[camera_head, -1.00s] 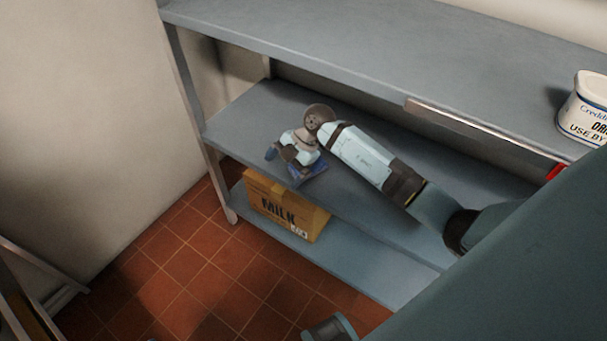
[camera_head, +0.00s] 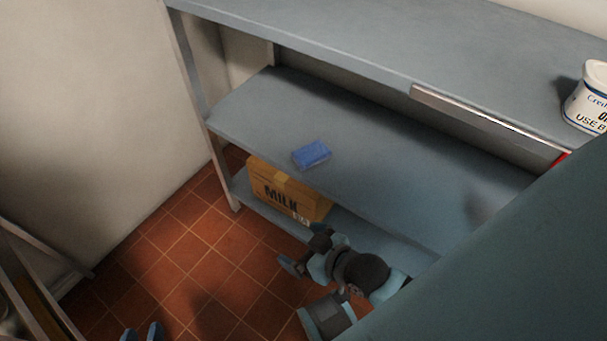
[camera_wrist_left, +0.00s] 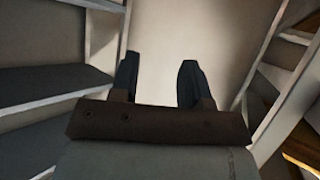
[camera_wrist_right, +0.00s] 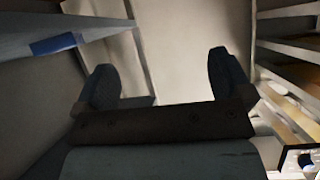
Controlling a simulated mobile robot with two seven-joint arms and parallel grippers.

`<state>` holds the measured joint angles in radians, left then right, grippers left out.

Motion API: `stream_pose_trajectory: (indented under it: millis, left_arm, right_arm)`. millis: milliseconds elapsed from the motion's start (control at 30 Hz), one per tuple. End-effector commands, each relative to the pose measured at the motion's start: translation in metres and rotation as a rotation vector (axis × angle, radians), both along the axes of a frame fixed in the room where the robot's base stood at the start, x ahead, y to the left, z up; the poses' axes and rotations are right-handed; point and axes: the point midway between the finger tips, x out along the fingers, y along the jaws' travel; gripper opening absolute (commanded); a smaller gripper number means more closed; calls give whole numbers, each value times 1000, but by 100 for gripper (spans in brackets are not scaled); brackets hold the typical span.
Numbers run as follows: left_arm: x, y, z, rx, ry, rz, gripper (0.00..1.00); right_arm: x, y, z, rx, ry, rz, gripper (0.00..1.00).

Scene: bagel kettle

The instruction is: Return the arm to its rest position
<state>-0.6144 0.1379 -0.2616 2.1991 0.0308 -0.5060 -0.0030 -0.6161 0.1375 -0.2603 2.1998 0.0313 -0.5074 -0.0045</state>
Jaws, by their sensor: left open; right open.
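My right arm is off the shelf, its gripper (camera_head: 302,249) hanging in front of the shelving at lower centre in the head view. In the right wrist view its two fingers (camera_wrist_right: 160,88) stand wide apart with nothing between them. My left gripper (camera_head: 142,332) shows only its fingertips at the bottom left edge of the head view. In the left wrist view its fingers (camera_wrist_left: 158,82) are apart and empty. A blue block-like item (camera_head: 311,154) lies on the middle shelf near its front edge, clear of both grippers. It also shows in the right wrist view (camera_wrist_right: 52,45).
A metal shelving unit (camera_head: 245,108) spans the back. A milk carton box (camera_head: 285,190) sits on its lower shelf, and a white tub (camera_head: 590,100) stands on top at right. A rack (camera_head: 35,275) stands at far left. Red tiled floor between is clear.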

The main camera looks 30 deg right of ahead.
Motion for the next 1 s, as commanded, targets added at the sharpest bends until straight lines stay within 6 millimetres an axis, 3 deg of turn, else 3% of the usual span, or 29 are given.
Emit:
stream_pose_trajectory:
  millis: [233,333,800,1000]
  left_arm:
    - [0,1,1,0,0,1,43]
    - [0,1,13,2,1,1,43]
    - [-6,12,131,41,28,11,43]
    - [-11,17,166,60,42,14,43]
  right_arm:
    - [0,0,1,0,1,0,97]
    - [0,-1,11,-2,2,0,97]
    - [-6,-10,132,-40,29,-10,97]
    - [-10,-16,166,-58,41,-15,97]
